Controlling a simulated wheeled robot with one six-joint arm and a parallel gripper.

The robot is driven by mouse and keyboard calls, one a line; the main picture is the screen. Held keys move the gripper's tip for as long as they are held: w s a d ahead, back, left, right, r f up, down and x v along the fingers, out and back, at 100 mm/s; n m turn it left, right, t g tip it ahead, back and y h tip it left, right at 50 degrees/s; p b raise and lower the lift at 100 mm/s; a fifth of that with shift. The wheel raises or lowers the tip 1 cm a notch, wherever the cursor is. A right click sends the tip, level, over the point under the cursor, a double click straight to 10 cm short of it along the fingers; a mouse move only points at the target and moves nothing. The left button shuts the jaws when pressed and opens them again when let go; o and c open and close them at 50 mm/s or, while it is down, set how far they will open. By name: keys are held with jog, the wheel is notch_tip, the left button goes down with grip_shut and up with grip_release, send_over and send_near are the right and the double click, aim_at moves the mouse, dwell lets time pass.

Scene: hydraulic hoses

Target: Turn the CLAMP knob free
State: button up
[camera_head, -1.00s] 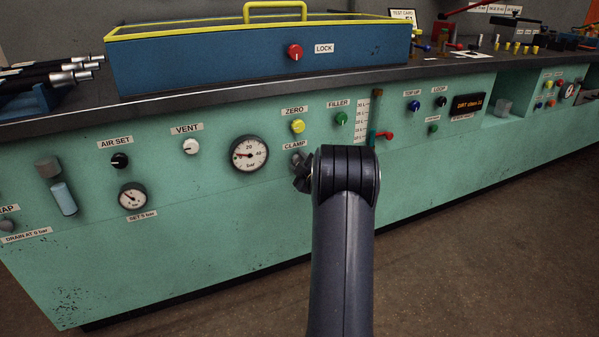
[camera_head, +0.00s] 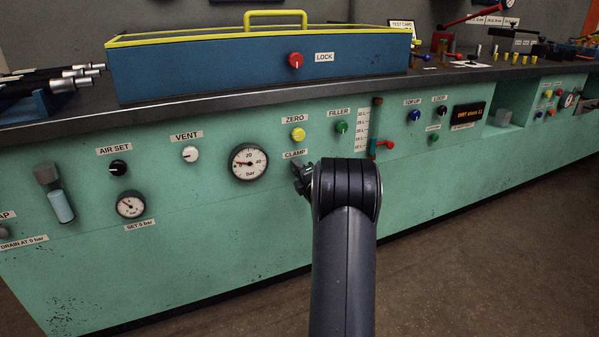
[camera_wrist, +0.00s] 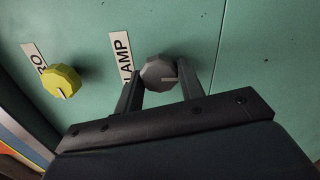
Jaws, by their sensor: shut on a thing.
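The CLAMP knob is a grey faceted knob (camera_wrist: 157,73) with a pale pointer line, beside its CLAMP label (camera_wrist: 122,59) in the wrist view. My gripper (camera_wrist: 159,76) has one finger on each side of the knob and is shut on it. In the head view the CLAMP label (camera_head: 295,154) shows on the green panel, below the yellow ZERO knob. There my arm hides most of the knob, and only part of my gripper (camera_head: 301,178) shows at the arm's left.
The yellow ZERO knob (camera_wrist: 61,81) is close by in the wrist view. In the head view a pressure gauge (camera_head: 249,162) is left of my gripper.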

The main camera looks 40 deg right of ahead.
jog(key=shift+n, duration=0.4)
jog(key=o, duration=1)
jog(key=p+v, duration=0.2)
jog(key=v, duration=0.8)
jog(key=shift+s+a+p, duration=0.2)
jog(key=shift+s+p, duration=0.15)
jog(key=b+x, duration=0.2)
jog(key=x, duration=0.9)
jog(key=shift+b, duration=0.35)
